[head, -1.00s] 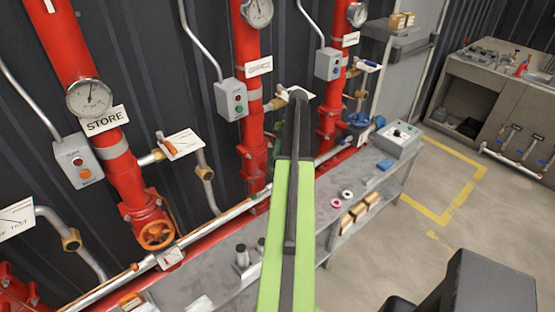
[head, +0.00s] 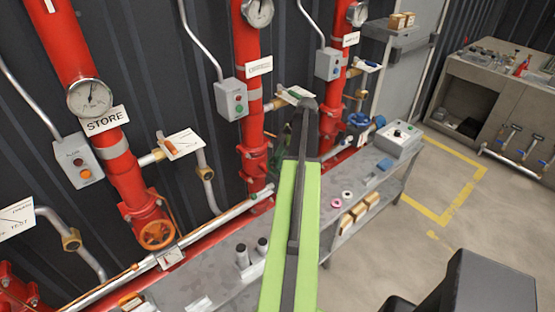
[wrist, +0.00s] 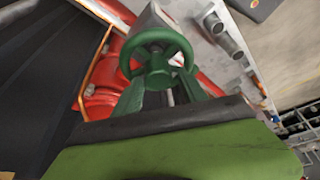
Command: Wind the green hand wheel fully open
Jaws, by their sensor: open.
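The green hand wheel (wrist: 158,58) shows in the upper middle of the wrist view, with its rim, spokes and hub visible. My gripper (wrist: 165,82) is open just in front of the wheel in the wrist view. Two dark green finger-like parts spread on either side below the hub, and their colour blends with the wheel. Whether they touch the rim I cannot tell. In the head view my gripper is mostly hidden behind my arm, near the middle red riser (head: 254,150).
An orange hand wheel (head: 157,234) is on the left riser and a blue one (head: 358,121) on the right riser. A silver pipe (head: 215,221) runs along the wall. A grey bench (head: 215,270) stands below. The floor at right (head: 420,240) is open.

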